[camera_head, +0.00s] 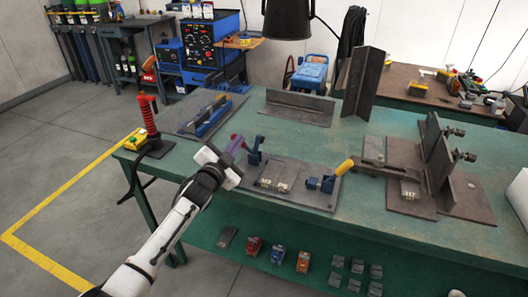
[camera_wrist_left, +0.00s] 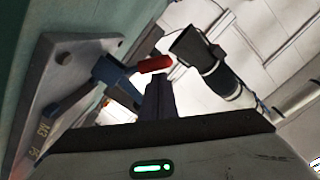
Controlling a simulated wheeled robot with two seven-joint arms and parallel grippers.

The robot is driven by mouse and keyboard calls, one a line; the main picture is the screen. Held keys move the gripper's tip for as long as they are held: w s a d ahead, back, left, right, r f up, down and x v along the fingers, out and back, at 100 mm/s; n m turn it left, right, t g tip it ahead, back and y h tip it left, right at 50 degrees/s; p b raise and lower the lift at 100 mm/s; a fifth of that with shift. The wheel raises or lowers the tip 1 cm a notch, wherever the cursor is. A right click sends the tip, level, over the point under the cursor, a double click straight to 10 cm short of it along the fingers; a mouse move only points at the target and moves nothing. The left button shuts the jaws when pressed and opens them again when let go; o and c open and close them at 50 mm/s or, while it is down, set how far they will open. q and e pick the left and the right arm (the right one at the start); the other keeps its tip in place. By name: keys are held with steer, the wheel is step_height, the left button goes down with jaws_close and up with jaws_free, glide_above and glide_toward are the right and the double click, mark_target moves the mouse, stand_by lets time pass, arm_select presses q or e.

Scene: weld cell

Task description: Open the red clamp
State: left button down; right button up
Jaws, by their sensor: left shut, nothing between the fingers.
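The red clamp has a blue body (camera_head: 254,152) on the left end of a dark metal plate (camera_head: 315,200) on the green bench. In the left wrist view its red handle (camera_wrist_left: 156,63) sticks out from the blue body (camera_wrist_left: 112,78). My left gripper (camera_head: 236,147) is at this clamp, its fingers together and empty. In the left wrist view the dark fingers (camera_wrist_left: 158,92) are just below the red handle; I cannot tell whether they touch it. In the head view the gripper partly hides the handle. My right gripper is not in view.
A second clamp with a yellow handle (camera_head: 345,167) stands on the plate's right end. Small metal pieces (camera_head: 276,177) lie between the clamps. Upright steel plates (camera_head: 436,150) stand to the right. A red coiled tool (camera_head: 149,118) stands at the bench's left corner. A dark hood (camera_head: 287,20) hangs above.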

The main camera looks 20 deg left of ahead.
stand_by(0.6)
arm_select(q)
steer(key=shift+d+r+p, duration=0.1)
steer(key=shift+r+p, duration=0.2)
steer(key=shift+p, duration=0.05)
steer(key=s+d+r+p, duration=0.1)
steer(key=s+r+p, duration=0.1)
steer(key=s, duration=0.9)
steer(key=shift+d+r+p, duration=0.2)
steer(key=shift+r+p, duration=0.1)
steer(key=shift+r, duration=0.15)
